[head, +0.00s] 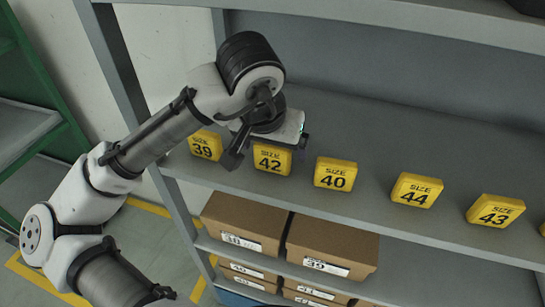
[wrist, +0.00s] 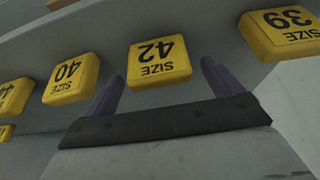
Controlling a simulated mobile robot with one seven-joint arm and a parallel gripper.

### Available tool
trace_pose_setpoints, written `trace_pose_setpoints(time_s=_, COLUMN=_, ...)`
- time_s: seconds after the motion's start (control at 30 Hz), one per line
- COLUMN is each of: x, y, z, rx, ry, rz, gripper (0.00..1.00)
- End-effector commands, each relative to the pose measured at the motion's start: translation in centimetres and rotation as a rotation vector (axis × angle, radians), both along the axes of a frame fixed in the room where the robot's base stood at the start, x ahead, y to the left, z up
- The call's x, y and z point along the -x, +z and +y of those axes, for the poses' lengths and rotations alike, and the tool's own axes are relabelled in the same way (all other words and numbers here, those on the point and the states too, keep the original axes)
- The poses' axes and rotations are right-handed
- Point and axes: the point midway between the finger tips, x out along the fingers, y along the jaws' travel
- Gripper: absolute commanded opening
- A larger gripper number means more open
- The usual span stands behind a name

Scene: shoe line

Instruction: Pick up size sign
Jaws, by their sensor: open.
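Several yellow size signs stand in a row along the front of a grey shelf. The size 42 sign (head: 271,160) is second from the left in the head view, and it shows upside down in the wrist view (wrist: 158,62). My gripper (wrist: 160,88) is open, with its two purple fingers apart and the size 42 sign between and beyond their tips. I cannot tell whether the fingers touch it. In the head view the wrist housing hides most of the fingers.
The size 39 sign (head: 206,146) is left of 42, and the size 40 sign (head: 335,174) is right. The size 44 sign (head: 416,190) and size 43 sign (head: 495,210) stand farther right. Cardboard boxes (head: 331,246) fill the lower shelf. The upper shelf (head: 420,18) overhangs. The shelf behind the signs is empty.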

Motion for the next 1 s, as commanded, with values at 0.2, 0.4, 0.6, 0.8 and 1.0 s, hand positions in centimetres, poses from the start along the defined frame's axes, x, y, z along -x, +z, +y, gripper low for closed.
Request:
trace_pose_setpoints(time_s=0.2, x=-0.7, y=-1.8, z=-0.3, rx=-0.001, ry=-0.002, rz=0.001, gripper=0.91)
trace_pose_setpoints(time_s=0.4, x=-0.7, y=-1.9, z=-0.3, rx=-0.001, ry=-0.002, rz=0.000, gripper=0.91)
trace_pose_setpoints(time_s=0.6, x=-0.7, y=-1.8, z=-0.3, rx=0.000, ry=-0.001, rz=0.000, gripper=0.65)
trace_pose_setpoints(time_s=0.8, x=-0.7, y=-1.8, z=-0.3, rx=0.000, ry=-0.001, rz=-0.001, gripper=0.41)
trace_pose_setpoints(time_s=1.0, x=-0.7, y=-1.8, z=-0.3, rx=0.000, ry=-0.001, rz=-0.001, gripper=0.41)
